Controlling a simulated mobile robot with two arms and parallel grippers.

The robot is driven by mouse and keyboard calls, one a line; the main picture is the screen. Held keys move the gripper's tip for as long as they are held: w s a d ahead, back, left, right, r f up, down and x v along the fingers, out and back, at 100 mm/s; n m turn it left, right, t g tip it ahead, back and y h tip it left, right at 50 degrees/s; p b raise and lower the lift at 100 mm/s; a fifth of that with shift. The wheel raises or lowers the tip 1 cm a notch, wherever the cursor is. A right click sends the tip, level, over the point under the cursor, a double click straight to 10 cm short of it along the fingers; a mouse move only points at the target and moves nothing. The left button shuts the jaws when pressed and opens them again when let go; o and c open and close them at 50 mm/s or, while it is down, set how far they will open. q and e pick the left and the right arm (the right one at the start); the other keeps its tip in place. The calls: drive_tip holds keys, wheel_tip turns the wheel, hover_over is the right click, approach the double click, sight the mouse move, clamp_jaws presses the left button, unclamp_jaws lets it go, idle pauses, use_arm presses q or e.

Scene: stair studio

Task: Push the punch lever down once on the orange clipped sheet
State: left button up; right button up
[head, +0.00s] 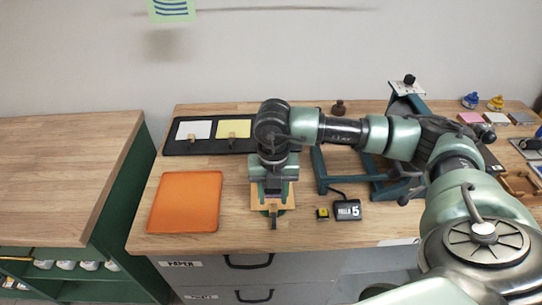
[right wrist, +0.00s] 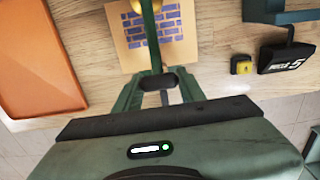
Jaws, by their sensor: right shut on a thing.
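The green punch lever (right wrist: 153,45) runs toward me over an orange-tan sheet (right wrist: 186,38) printed with blue bricks in the right wrist view. My right gripper (right wrist: 158,92) is shut on the lever's dark end, above the sheet. A brass-coloured part (right wrist: 140,5) shows at the top edge. My wrist hides most of the punch in the head view. My left gripper is out of view.
A plain orange mat (head: 185,201) lies to the left. Behind is a black tray (head: 178,148) with clipped white (head: 194,130) and yellow (head: 233,128) sheets.

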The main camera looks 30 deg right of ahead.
drive_tip(key=shift+f+b, duration=0.45)
idle(0.5)
drive_tip(key=shift+r, duration=0.15)
idle(0.3)
drive_tip(key=shift+r+p, duration=0.3)
drive_tip(key=shift+r, duration=0.1)
drive_tip(key=o, duration=1.8)
drive_tip(key=shift+c, duration=0.2)
drive_tip(key=shift+s+a+r+p, duration=0.25)
drive_tip(key=shift+s+r+p, duration=0.2)
drive_tip(key=shift+r, duration=0.25)
drive_tip(key=shift+s+a+r+p, duration=0.25)
drive_tip(key=shift+s+r+p, duration=0.2)
drive_tip(key=shift+r, duration=0.25)
drive_tip(key=shift+s+a+r+p, duration=0.25)
drive_tip(key=shift+s+r+p, duration=0.1)
drive_tip(key=shift+r+p, duration=0.3)
drive_tip(key=s+r, duration=0.1)
drive_tip(key=a+r+p, duration=0.1)
drive_tip(key=s+r+p, duration=0.1)
drive_tip(key=r, duration=0.1)
drive_tip(key=shift+s+a, duration=0.3)
drive_tip(key=shift+s, duration=0.05)
